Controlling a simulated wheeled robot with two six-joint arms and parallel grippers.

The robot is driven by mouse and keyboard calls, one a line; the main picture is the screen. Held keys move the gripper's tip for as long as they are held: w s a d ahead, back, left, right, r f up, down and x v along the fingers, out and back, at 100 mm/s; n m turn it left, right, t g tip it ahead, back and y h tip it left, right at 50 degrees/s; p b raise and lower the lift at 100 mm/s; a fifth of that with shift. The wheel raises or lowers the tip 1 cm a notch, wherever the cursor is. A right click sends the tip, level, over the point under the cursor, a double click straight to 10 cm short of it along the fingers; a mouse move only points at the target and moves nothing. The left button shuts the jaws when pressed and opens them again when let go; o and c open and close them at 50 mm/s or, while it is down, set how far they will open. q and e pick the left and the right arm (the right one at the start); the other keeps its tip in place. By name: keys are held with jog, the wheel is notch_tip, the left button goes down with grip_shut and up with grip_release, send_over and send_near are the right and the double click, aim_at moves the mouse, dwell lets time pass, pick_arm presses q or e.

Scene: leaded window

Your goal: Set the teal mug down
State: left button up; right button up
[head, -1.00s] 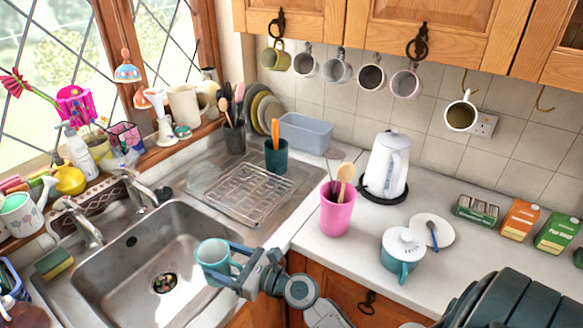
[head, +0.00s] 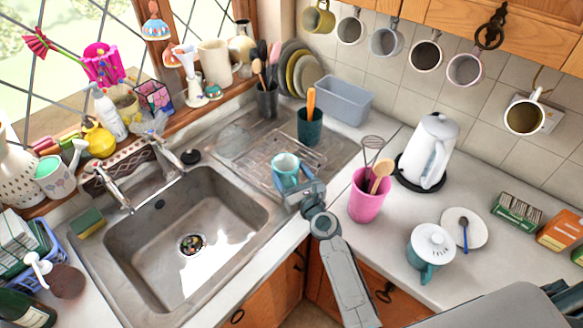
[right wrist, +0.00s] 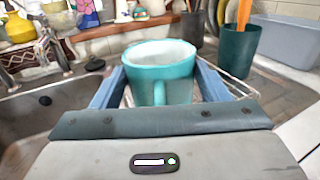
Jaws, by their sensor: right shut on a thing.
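The teal mug (head: 286,166) is upright between the fingers of my right gripper (head: 288,180), which is shut on it. In the head view the mug shows in front of the wire rack (head: 262,165) on the steel drainboard. I cannot tell whether its base touches the rack. In the right wrist view the mug (right wrist: 160,65) fills the space between the two blue fingers (right wrist: 160,85), its handle toward the camera; its base is hidden. My left gripper is not in view.
The sink basin (head: 185,240) is to the left. A dark teal cup (head: 310,127) with an orange-handled tool stands behind the rack. A pink utensil cup (head: 367,200), a white kettle (head: 428,152) and a lidded teal pot (head: 432,248) stand on the right counter.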

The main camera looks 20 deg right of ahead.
aim_at(291, 169)
jog(key=w, duration=0.1)
jog(key=w+d+b, duration=0.1)
jog(key=w, duration=0.3)
jog(key=shift+w+d+f, duration=0.2)
jog(key=shift+w+f, duration=0.05)
jog(key=shift+f, duration=0.15)
jog(key=shift+w, duration=0.25)
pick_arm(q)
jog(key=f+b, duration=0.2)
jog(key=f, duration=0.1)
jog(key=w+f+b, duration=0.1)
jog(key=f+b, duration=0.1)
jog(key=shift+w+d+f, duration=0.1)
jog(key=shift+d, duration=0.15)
pick_arm(e)
notch_tip(291, 169, down, 3)
jog(key=shift+f, duration=0.15)
jog(key=shift+s+f, duration=0.1)
jog(key=shift+f, duration=0.05)
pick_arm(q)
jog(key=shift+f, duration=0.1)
pick_arm(e)
jog(key=o, duration=1.2)
jog(key=shift+c, duration=0.2)
